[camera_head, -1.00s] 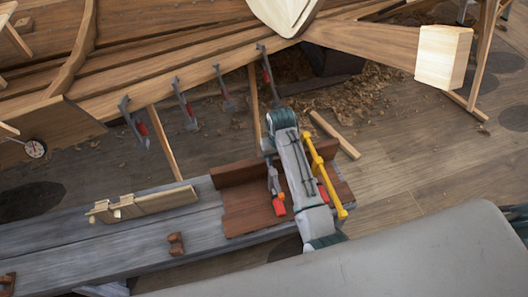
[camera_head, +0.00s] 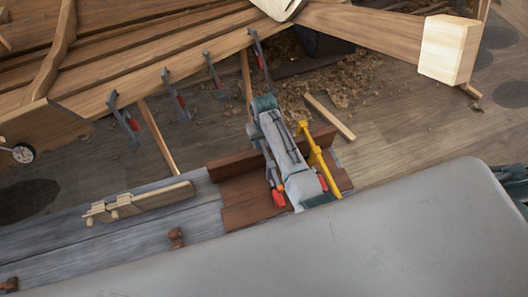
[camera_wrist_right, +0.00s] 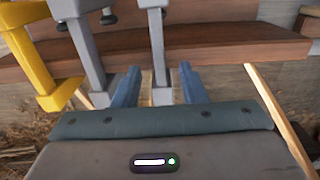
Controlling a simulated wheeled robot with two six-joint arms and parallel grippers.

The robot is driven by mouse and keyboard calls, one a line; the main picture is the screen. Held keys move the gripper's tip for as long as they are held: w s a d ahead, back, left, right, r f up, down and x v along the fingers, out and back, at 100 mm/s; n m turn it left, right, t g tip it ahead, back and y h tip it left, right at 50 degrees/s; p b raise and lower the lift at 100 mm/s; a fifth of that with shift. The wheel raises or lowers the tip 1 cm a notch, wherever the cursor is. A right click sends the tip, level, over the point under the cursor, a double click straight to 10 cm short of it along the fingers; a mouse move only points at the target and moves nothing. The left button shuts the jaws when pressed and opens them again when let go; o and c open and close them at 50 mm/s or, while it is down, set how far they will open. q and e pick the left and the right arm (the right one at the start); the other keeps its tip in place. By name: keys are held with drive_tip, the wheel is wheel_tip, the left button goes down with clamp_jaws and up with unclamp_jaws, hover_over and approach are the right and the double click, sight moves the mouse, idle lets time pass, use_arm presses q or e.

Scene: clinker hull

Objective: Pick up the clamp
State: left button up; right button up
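Several bar clamps stand at a reddish-brown wooden rack (camera_head: 246,213). In the right wrist view, a grey clamp (camera_wrist_right: 157,35) has its bar between the two blue fingers of my right gripper (camera_wrist_right: 158,88). The fingers are apart, with gaps showing beside the bar. A second grey clamp (camera_wrist_right: 86,50) and a yellow clamp (camera_wrist_right: 32,62) stand to the left. In the head view, my right arm covers part of the rack; the yellow clamp (camera_head: 316,160) is right of it and red handles show beside it. My right fingertips are hidden there. My left gripper is out of view.
Several more clamps (camera_head: 122,118) grip the hull plank (camera_head: 150,82) above. Shavings (camera_head: 345,85) and a loose batten (camera_head: 330,117) lie on the floor.

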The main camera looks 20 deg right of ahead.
drive_tip(key=shift+s+f, duration=0.1)
drive_tip(key=shift+f, duration=1.1)
clamp_jaws()
drive_tip(key=shift+r, duration=0.1)
idle(0.4)
